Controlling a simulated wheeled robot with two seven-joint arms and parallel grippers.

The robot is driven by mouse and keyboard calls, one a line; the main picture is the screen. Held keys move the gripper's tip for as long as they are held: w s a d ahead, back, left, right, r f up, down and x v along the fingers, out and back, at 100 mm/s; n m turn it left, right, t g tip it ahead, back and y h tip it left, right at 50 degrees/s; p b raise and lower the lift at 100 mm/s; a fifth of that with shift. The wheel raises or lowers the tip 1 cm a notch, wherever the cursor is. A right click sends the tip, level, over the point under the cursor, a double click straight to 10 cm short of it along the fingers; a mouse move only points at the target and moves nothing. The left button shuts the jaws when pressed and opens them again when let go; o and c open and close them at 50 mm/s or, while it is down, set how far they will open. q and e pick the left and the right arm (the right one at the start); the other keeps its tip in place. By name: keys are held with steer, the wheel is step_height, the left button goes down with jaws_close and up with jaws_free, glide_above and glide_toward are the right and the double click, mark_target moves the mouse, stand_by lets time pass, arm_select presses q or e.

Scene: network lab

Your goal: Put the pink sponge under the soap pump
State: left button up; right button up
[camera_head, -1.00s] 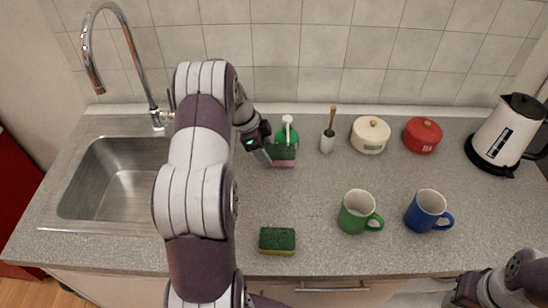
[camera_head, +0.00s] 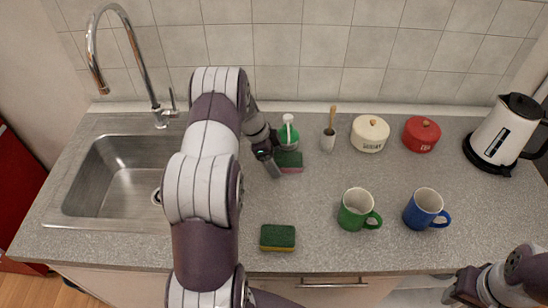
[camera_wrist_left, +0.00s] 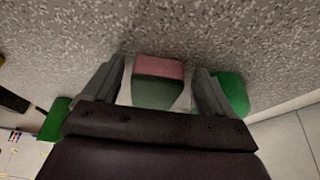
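The pink sponge (camera_head: 291,169) has a pink lower layer and a green top. It is at the front of the soap pump (camera_head: 288,135), a green bottle with a white head, whose lower part it hides. My left gripper (camera_head: 277,162) comes from the left, its fingers at the sponge's left end. In the left wrist view the sponge (camera_wrist_left: 158,82) sits between the two fingers, which look shut on it; the green pump (camera_wrist_left: 233,94) is outside the right finger. My right gripper (camera_head: 463,287) is at the bottom right, away from the sponge; its finger gap is unclear.
A brush in a white holder (camera_head: 328,141), a white jar (camera_head: 369,134), a red jar (camera_head: 421,134) and a kettle (camera_head: 503,135) stand along the back. Green (camera_head: 357,210) and blue (camera_head: 425,209) mugs and a green-yellow sponge (camera_head: 278,238) are nearer. The sink (camera_head: 120,180) is left.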

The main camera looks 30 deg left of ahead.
arm_select(q)
steer(key=shift+r, duration=0.2)
steer(key=shift+a+r, duration=0.15)
steer(key=shift+r, duration=0.1)
steer(key=b+v, duration=0.2)
steer(key=v, duration=0.3)
steer(key=shift+s+a+r, duration=0.15)
steer(key=shift+a+r, duration=0.05)
steer(key=shift+r, duration=0.05)
steer(key=p+v, duration=0.3)
steer(key=v, duration=0.3)
steer(key=s+d+r+n+g+y, duration=0.1)
steer(key=s+d+n+y, duration=0.2)
steer(key=s+d+n, duration=0.8)
steer(key=s+d, duration=0.6)
steer(key=d, duration=0.4)
steer(key=shift+r+n+y, duration=0.3)
steer(key=shift+r+y, duration=0.1)
